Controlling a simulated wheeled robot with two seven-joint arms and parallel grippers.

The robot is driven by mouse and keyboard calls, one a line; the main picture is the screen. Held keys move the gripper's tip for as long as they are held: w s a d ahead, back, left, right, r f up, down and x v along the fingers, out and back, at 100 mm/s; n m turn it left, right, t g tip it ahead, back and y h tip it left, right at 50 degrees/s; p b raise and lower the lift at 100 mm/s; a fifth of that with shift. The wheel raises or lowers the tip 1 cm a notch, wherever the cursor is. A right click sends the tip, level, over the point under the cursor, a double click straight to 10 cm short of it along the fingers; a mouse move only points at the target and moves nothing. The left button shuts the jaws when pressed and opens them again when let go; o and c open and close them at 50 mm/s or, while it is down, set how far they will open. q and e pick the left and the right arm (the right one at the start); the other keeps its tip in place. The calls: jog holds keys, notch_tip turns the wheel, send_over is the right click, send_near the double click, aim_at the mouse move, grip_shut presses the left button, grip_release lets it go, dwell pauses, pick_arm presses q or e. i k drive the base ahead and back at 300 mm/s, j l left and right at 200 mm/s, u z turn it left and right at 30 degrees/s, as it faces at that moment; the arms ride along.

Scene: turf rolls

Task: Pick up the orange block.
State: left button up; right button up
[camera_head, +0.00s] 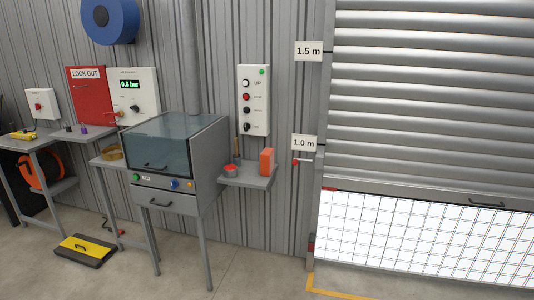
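An orange block (267,161) stands upright on a small grey wall shelf (248,178), near the shelf's right end. A red round item (231,169) lies on the same shelf to its left, with a gap between them. Neither of my grippers shows in the head view, so I cannot see whether they hold anything.
A grey cabinet (167,205) with a glass lid stands just left of the shelf. A control panel (254,101) is on the wall above it. A roller shutter (430,100) is partly raised at right. A yellow-black case (83,249) lies on the floor; floor below the shelf looks clear.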

aim_at(267, 158)
jog(key=i, duration=1.75)
jog(key=i+z, duration=0.1)
jog(key=i, duration=0.45)
jog(key=i+j+z, duration=0.1)
jog(key=i, duration=0.4)
jog(key=i+j+z, duration=0.15)
jog(key=i, duration=0.4)
jog(key=z, duration=0.15)
jog(key=i+j, duration=0.05)
